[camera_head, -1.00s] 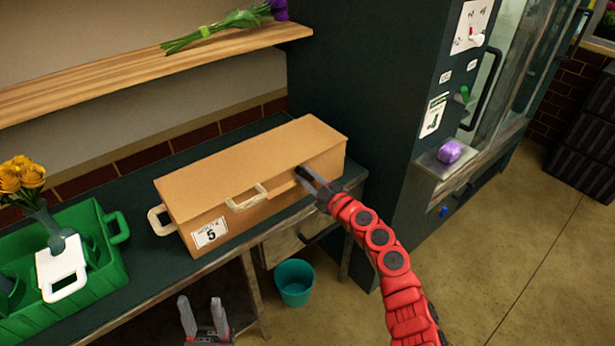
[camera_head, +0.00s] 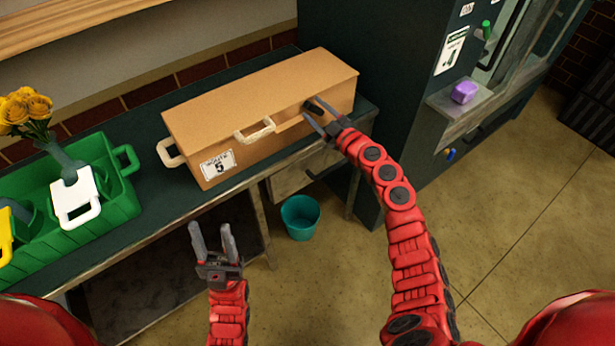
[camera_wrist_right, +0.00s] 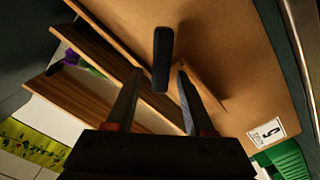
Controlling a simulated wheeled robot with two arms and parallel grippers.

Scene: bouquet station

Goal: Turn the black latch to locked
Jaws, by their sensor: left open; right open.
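The black latch (camera_wrist_right: 162,60) is a short dark bar on the front of the tan box (camera_head: 250,88). In the right wrist view it stands lengthwise, between and just ahead of the two fingers of my right gripper (camera_wrist_right: 160,72). In the head view my right gripper (camera_head: 311,107) is open at the box's front right, and the latch is hard to tell apart from the fingers there. I cannot tell whether a finger touches it. My left gripper (camera_head: 210,228) is open and empty, in front of the counter.
The box has a cream front handle (camera_head: 255,130), a side handle and a label (camera_head: 217,164). A green crate (camera_head: 110,218) with a vase of yellow roses (camera_head: 25,108) stands left. A teal bucket (camera_head: 300,217) is on the floor. A purple item (camera_head: 464,92) lies on the right ledge.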

